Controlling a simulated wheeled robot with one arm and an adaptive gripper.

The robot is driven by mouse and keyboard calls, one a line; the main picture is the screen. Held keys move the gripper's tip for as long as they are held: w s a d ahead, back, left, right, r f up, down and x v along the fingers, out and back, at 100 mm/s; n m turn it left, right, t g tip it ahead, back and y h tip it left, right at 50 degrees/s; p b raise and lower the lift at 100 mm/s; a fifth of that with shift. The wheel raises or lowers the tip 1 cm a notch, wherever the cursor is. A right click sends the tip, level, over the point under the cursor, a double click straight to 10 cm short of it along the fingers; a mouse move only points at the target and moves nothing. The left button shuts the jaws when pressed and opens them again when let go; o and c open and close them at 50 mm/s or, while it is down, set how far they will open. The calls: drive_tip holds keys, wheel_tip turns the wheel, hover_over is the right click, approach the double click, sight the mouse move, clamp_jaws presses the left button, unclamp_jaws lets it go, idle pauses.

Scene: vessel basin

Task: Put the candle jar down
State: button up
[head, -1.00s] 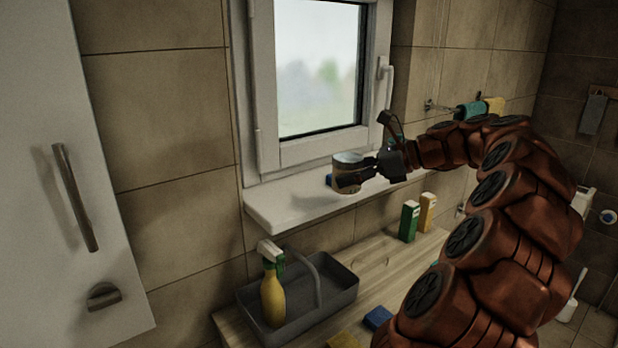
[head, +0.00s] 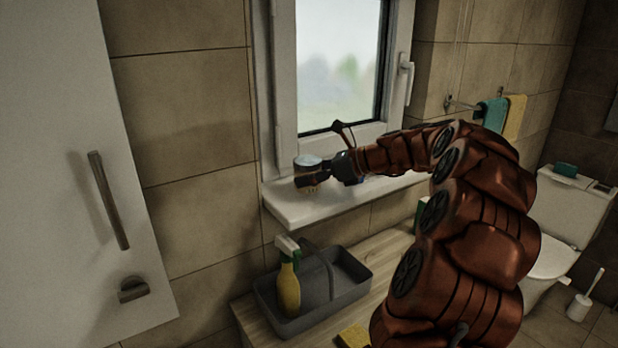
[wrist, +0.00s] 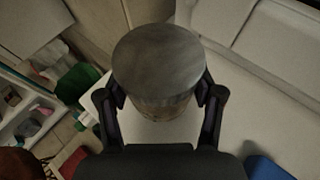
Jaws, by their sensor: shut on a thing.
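The candle jar (head: 307,163) has a grey lid and a tan body. My gripper (head: 308,182) is shut on it, at the left part of the white window sill (head: 291,213). In the wrist view the jar's lid (wrist: 158,62) fills the upper middle, and the fingers of my gripper (wrist: 160,103) hold the body from both sides. The sill (wrist: 245,120) shows below and beside the jar. The jar looks upright. I cannot tell whether its base touches the sill.
A grey caddy (head: 350,290) with a yellow spray bottle (head: 289,288) stands on the wooden counter below. A blue thing (wrist: 265,168) lies on the sill near my gripper. The window (head: 340,70) is behind the sill. A yellow sponge (head: 354,337) lies at the counter's front.

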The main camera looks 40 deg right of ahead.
drive_tip(key=shift+f, duration=0.8)
drive_tip(key=shift+f, duration=0.15)
drive_tip(key=o, duration=1.3)
drive_tip(key=shift+c, duration=0.2)
drive_tip(key=shift+s+d+r, duration=0.1)
drive_tip(key=shift+d+r, duration=0.05)
drive_tip(key=shift+r, duration=0.05)
drive_tip(key=b+v, duration=0.2)
drive_tip(key=v, duration=0.9)
drive_tip(key=shift+s+d+b, duration=0.2)
drive_tip(key=shift+s+b, duration=0.1)
drive_tip(key=shift+s, duration=0.05)
drive_tip(key=shift+r, duration=0.1)
